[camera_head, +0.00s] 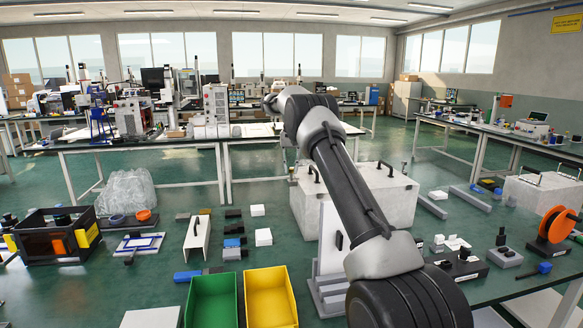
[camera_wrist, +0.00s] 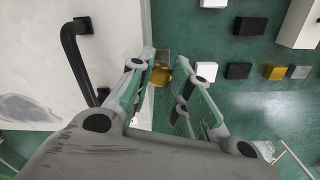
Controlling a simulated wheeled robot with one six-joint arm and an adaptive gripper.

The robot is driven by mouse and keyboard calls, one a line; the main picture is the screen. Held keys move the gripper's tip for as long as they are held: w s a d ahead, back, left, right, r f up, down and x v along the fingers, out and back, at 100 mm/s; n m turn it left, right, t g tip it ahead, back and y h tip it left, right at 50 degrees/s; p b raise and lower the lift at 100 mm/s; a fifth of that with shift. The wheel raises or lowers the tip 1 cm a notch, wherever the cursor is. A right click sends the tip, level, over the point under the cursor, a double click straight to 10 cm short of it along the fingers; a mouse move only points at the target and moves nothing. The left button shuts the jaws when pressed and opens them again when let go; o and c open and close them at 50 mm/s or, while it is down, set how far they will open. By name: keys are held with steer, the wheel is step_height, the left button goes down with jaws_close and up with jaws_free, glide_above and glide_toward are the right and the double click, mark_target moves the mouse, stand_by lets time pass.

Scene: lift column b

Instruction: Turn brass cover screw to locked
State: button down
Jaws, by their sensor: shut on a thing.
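My gripper (camera_wrist: 164,66) shows in the wrist view, with its two fingers reaching up the picture. A round brass-coloured piece, which looks like the brass cover screw (camera_wrist: 160,76), sits between the fingertips, and the jaws are shut on it. A small grey part (camera_wrist: 162,56) shows just beyond the screw. The screw's marking and turned angle cannot be read. In the head view my arm crosses the middle, and neither the gripper nor the screw can be made out there.
A large pale box (camera_head: 385,195) with black handles stands behind my arm; a pale surface with a black handle (camera_wrist: 75,60) is close left in the wrist view. Green (camera_head: 212,300) and yellow (camera_head: 270,298) bins, a black crate (camera_head: 55,240) and small blocks lie around.

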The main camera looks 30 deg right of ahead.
mark_target(291, 169)
steer(key=shift+s, duration=0.1)
stand_by(0.3)
steer(key=c, duration=1.3)
jaws_free()
step_height(291, 169, up, 7)
steer(key=shift+f, duration=0.1)
steer(key=shift+r, duration=0.3)
